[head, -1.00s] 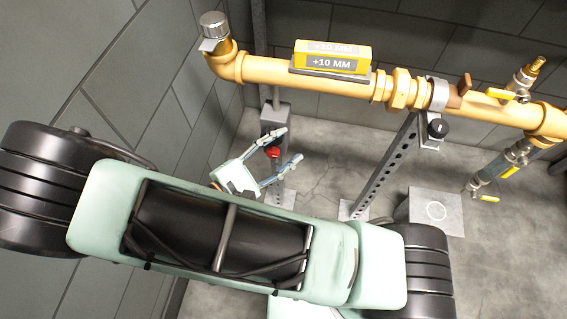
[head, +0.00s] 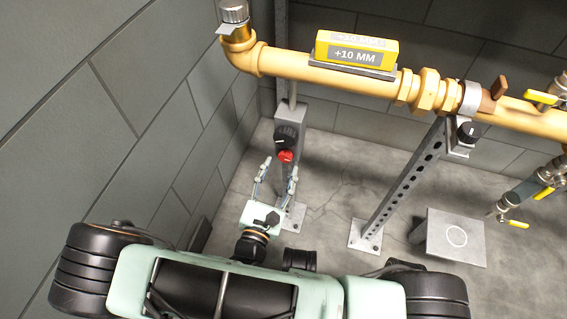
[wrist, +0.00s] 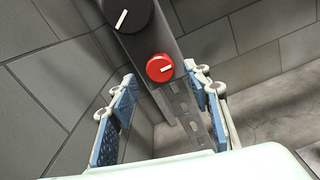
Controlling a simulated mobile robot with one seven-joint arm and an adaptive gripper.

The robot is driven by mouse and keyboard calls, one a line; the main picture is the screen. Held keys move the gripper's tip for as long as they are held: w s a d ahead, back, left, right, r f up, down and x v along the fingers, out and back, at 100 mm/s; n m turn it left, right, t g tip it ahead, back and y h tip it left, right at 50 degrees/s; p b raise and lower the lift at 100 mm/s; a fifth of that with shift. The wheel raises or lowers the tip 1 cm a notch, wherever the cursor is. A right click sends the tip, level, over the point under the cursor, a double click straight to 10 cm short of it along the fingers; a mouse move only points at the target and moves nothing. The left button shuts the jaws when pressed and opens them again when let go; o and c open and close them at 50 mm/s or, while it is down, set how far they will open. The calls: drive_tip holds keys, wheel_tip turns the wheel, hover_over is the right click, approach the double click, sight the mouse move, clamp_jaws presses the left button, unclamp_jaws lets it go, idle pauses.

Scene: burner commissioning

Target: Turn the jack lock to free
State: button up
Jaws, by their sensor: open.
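The jack is a grey upright post (head: 291,121) under the yellow pipe, with a black knob (head: 286,136) above a smaller red knob (head: 286,156). I cannot tell from a label which knob is the lock. In the wrist view the red knob (wrist: 159,67) has a white line tilted slightly up to the right, and the black knob (wrist: 124,14) has a steep white line. My gripper (head: 277,172) is open and empty, just below and in front of the red knob. In the wrist view its blue-padded fingers stand on both sides of the post, apart from the red knob.
The yellow pipe (head: 330,78) runs above, carrying a yellow "+10 MM" block (head: 356,50). A perforated strut (head: 402,185) with a black knob (head: 467,132) stands to the right. A wall (head: 110,110) is close on the left.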

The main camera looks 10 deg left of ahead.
sight(284, 159)
drive_tip(key=shift+w+d+b, duration=0.15)
drive_tip(key=shift+w+b, duration=0.15)
drive_tip(key=shift+w, duration=1.4)
drive_tip(key=c, duration=1.1)
drive_tip(key=shift+c, duration=0.2)
